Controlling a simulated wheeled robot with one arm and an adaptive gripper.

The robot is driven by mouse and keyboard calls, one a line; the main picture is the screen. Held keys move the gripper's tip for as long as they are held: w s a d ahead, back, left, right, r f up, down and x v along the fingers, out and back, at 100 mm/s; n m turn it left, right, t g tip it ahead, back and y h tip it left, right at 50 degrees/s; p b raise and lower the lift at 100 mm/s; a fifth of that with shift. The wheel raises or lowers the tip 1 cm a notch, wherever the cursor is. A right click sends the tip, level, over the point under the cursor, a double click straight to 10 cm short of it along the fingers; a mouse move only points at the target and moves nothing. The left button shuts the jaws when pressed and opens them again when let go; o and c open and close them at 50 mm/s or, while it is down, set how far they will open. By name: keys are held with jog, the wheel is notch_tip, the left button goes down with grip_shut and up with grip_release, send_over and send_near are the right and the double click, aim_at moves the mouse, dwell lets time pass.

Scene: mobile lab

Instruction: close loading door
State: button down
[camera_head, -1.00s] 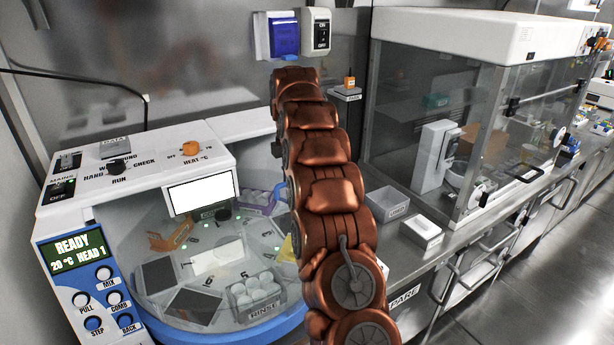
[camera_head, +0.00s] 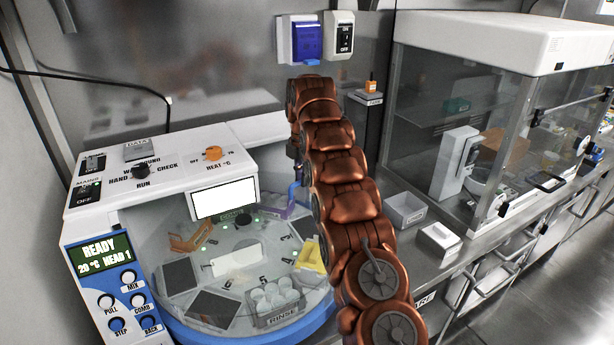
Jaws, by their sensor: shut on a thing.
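The white and blue machine (camera_head: 155,185) stands at the left. Its round work chamber has a clear, hazy front cover (camera_head: 165,245), seemingly the loading door; I cannot tell how far it stands open. A small blue piece (camera_head: 293,192) shows at the chamber's right side, beside my copper arm, partly covered by it. My arm rises from the bottom right to the upper middle, in front of the machine's right side. My gripper is hidden behind the arm links, so its hold does not show.
Inside the chamber are a rinse rack (camera_head: 278,303), a yellow piece (camera_head: 312,257) and dark plates. A glass cabinet (camera_head: 470,100) and small grey bins (camera_head: 405,210) stand on the steel bench at the right. A blue wall box (camera_head: 306,42) hangs behind. The floor at the far right is clear.

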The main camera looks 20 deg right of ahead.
jog(key=shift+w+a+r, duration=0.1)
jog(key=shift+w+a, duration=0.05)
jog(key=shift+a, duration=0.1)
jog(key=c, duration=1.3)
grip_release()
jog(key=shift+w, duration=0.1)
jog(key=shift+o, duration=0.8)
jog(key=shift+d, duration=0.1)
jog(key=shift+s, duration=0.2)
